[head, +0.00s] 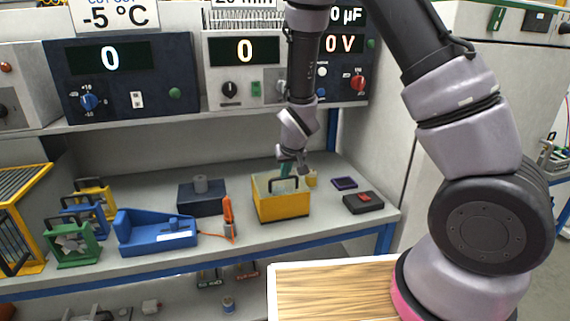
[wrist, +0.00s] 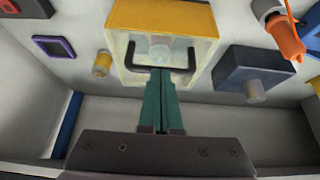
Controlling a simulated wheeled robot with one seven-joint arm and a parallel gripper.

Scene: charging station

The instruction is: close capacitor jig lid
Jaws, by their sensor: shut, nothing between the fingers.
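The yellow box (head: 283,208), which looks like the capacitor jig, stands on the bench. Its pale, see-through lid panel with a dark U-shaped handle (head: 284,184) shows at its top. In the wrist view the handle (wrist: 134,58) spans the clear panel (wrist: 126,72), with the box's yellow side (wrist: 165,17) beyond. My gripper (head: 286,171) is above the far side of the box. Its green fingers (wrist: 160,75) are together and empty, with the tips right by the handle bar. I cannot tell whether they touch it, or the lid's exact angle.
A dark blue block with a knob (head: 203,198) and an orange tool (head: 228,213) stand left of the jig. A small yellow cylinder (head: 311,178), a purple-rimmed tray (head: 344,183) and a red-button box (head: 363,202) are to the right. The instrument shelf (head: 170,114) overhangs behind.

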